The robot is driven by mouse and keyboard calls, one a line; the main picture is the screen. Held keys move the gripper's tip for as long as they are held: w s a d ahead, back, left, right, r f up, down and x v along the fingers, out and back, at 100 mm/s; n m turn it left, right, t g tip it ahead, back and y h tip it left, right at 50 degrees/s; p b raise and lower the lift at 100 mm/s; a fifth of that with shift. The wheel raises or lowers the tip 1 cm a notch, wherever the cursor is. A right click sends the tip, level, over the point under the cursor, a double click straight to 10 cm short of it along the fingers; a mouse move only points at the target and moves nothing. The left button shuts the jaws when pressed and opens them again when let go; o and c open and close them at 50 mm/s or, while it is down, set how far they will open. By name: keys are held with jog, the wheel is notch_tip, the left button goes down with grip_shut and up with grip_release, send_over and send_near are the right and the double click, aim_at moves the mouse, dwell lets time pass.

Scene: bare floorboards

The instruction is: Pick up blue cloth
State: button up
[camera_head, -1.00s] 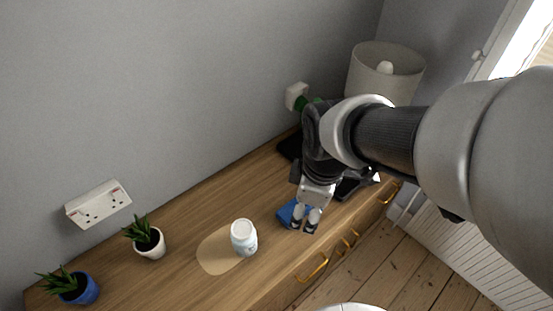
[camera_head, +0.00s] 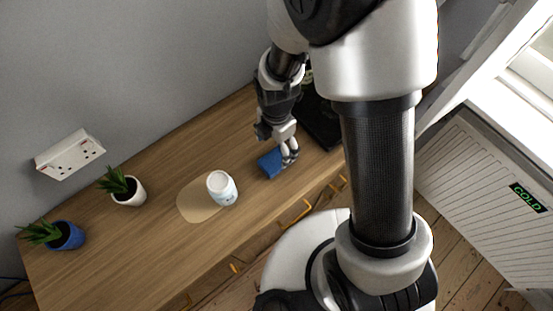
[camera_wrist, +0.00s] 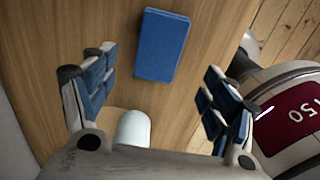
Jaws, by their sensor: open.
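The blue cloth (camera_head: 270,163) is a small, flat, folded block lying on the wooden sideboard top (camera_head: 150,245). In the wrist view the blue cloth (camera_wrist: 162,45) shows whole, ahead of the fingertips and roughly midway between them. My gripper (camera_head: 289,158) is at the cloth's right side in the head view; I cannot tell there whether it touches. In the wrist view my gripper (camera_wrist: 160,85) is open, its blue-padded fingers wide apart with nothing between them.
A white tub (camera_head: 222,188) stands left of the cloth beside a pale patch (camera_head: 195,203); the tub (camera_wrist: 133,129) shows near my gripper's palm. Two potted plants (camera_head: 128,190) (camera_head: 62,235) stand further left. A dark object (camera_head: 320,120) lies behind right. The sideboard's front edge is close.

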aim_at(277, 158)
notch_tip(277, 158, down, 8)
jog(key=b, duration=0.3)
jog(key=shift+w+r, duration=0.15)
jog(key=shift+r, duration=0.15)
jog(key=shift+d, duration=0.1)
jog(key=c, duration=1.1)
